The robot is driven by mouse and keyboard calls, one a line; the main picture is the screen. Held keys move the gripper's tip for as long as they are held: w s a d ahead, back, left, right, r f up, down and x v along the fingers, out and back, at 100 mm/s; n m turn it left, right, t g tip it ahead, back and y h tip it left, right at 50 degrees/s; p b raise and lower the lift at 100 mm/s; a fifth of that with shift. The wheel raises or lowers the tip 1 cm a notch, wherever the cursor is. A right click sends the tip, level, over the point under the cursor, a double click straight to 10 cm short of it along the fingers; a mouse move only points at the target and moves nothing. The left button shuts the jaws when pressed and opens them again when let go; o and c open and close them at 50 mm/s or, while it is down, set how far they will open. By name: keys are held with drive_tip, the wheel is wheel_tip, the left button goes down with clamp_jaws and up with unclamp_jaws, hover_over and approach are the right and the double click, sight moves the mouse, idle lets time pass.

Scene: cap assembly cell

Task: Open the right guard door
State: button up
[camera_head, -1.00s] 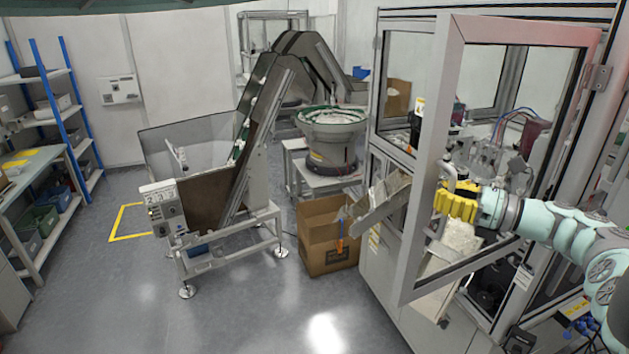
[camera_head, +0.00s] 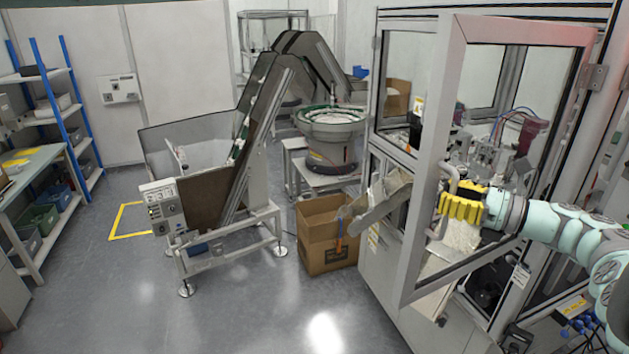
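The right guard door (camera_head: 420,160), a grey frame with a clear panel, stands swung out from the machine, its hinged side at the right. A grey bar handle (camera_head: 449,171) is on its left upright. My gripper (camera_head: 444,205), with yellow fingers, is at the handle's middle and hides part of it. It is seen through or beside the clear panel; I cannot tell whether the fingers touch or close around the bar.
The machine cabinet (camera_head: 378,275) stands behind the door, with a metal chute (camera_head: 385,197) at its left. A cardboard box (camera_head: 325,240) is on the floor beside it. A conveyor (camera_head: 240,170) stands farther left. The floor at front is clear.

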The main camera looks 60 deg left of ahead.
drive_tip(key=v, duration=1.1)
drive_tip(key=shift+w+d, duration=0.15)
drive_tip(key=shift+d, duration=0.25)
